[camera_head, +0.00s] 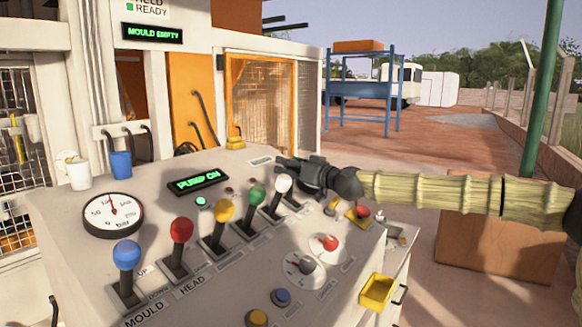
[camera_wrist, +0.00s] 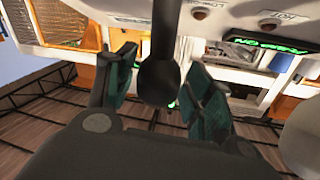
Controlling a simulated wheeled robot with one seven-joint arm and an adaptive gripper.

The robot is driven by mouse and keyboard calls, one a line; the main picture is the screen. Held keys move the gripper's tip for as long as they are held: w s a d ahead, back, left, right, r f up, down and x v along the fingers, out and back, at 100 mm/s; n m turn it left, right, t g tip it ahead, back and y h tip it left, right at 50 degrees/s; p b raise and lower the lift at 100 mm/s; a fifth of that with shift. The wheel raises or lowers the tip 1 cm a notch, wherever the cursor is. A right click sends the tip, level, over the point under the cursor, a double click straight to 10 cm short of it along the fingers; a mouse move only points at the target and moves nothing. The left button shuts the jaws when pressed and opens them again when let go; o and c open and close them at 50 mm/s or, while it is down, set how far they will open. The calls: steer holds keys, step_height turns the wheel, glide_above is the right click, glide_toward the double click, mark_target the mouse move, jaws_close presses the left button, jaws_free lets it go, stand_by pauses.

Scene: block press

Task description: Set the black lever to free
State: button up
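The black lever's round knob (camera_wrist: 158,82) and shaft (camera_wrist: 165,28) show upside down in the wrist view, between the two fingers of my gripper (camera_wrist: 163,85). The fingers stand apart on either side of the knob, with narrow gaps, so the gripper looks open around it. In the head view my gripper (camera_head: 290,166) reaches in from the right, at the far end of the lever row beyond the white lever (camera_head: 282,185). There it hides most of the black lever, and I cannot read its position label.
The sloping panel carries green (camera_head: 257,194), yellow (camera_head: 224,210), red (camera_head: 181,230) and blue (camera_head: 127,254) levers. A display (camera_head: 198,182) reads PUMP ON. Open yard lies to the right.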

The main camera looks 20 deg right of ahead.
steer(key=shift+w+f, duration=0.2)
steer(key=shift+w, duration=0.05)
steer(key=c, duration=0.3)
steer(key=shift+s+d+r, duration=0.15)
steer(key=shift+s+r, duration=0.05)
jaws_close()
steer(key=shift+r, duration=0.1)
